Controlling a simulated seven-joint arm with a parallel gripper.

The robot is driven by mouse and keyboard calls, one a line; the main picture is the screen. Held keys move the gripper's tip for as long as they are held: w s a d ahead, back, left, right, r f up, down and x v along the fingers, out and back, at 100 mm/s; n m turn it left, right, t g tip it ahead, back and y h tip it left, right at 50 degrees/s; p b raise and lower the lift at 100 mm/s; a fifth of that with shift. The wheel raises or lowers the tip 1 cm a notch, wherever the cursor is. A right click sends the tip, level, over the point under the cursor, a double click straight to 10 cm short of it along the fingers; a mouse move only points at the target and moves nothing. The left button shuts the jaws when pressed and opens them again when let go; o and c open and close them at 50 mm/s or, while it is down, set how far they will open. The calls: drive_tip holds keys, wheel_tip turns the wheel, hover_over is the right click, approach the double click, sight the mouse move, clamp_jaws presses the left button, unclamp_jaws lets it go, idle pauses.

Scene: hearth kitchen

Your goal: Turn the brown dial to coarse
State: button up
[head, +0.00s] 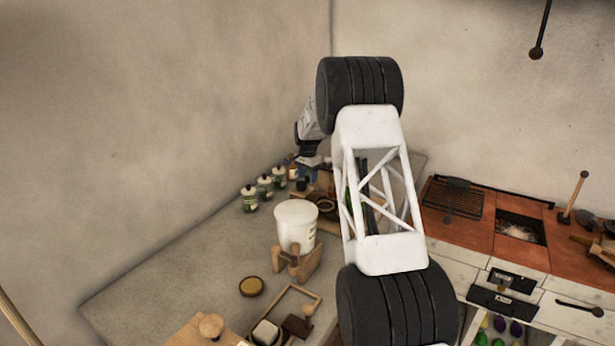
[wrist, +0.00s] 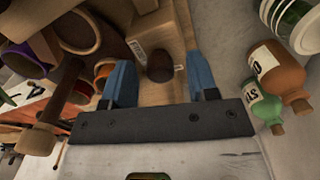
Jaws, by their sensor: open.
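The brown dial (wrist: 160,69) is a dark round knob on a pale wooden box (wrist: 158,97) in the wrist view. A small pale mark sits just right of it; I cannot read any setting. My gripper (wrist: 161,62) is open, with one blue finger left of the dial and one right of it. Gaps show between the dial and both fingers; I cannot tell how far the fingertips are above the box. In the head view my gripper is at the back corner of the counter, and the dial cannot be made out there.
Corked jars (wrist: 278,70) stand close right of my gripper in the wrist view. A wooden mallet-like tool (wrist: 55,110) and several round containers crowd its left. In the head view a white bucket (head: 296,226) stands in front, and the wall rises behind.

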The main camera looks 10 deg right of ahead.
drive_tip(key=c, duration=0.9)
drive_tip(key=shift+c, duration=0.2)
drive_tip(key=shift+n, duration=0.3)
drive_tip(key=n, duration=0.8)
drive_tip(key=shift+n, duration=0.4)
drive_tip(key=n, duration=0.8)
drive_tip(key=shift+n, duration=0.3)
